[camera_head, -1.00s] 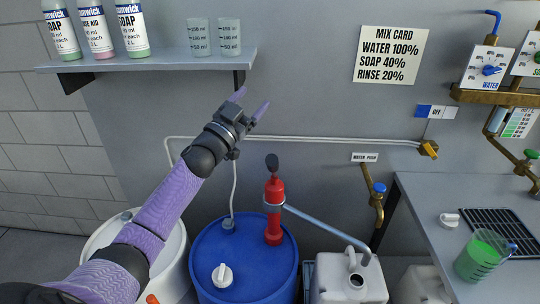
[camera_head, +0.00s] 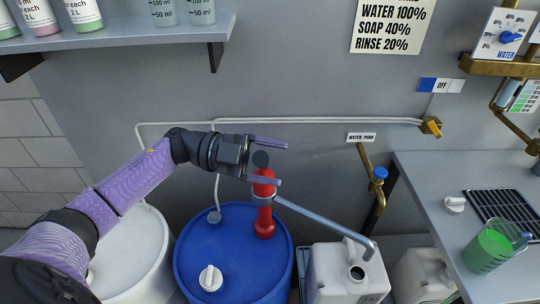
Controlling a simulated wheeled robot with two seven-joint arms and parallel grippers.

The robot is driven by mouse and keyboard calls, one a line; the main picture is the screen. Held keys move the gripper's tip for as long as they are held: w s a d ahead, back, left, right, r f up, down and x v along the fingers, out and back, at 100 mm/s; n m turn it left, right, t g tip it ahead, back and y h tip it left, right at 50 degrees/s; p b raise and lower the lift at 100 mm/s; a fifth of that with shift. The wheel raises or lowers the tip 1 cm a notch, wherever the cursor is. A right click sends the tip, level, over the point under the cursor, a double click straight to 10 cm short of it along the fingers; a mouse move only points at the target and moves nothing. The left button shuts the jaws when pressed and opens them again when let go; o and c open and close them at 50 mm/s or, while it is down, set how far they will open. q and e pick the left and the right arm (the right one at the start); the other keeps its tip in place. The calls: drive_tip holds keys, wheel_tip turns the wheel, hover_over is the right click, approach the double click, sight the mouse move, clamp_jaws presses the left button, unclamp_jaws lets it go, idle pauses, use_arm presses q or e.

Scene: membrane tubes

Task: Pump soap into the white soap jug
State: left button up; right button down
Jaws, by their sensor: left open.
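My left gripper (camera_head: 284,163) is open, with one purple finger above and one below the knob's height. My right gripper is not in view.
A white drum (camera_head: 135,250) stands left of the blue one. A shelf (camera_head: 130,42) with bottles and beakers is above. At right, a counter (camera_head: 425,190) holds a measuring cup of green liquid (camera_head: 487,248). A brass water tap (camera_head: 375,185) is on the wall.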

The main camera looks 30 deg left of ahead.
use_arm(q)
clamp_jaws()
idle(0.3)
idle(1.1)
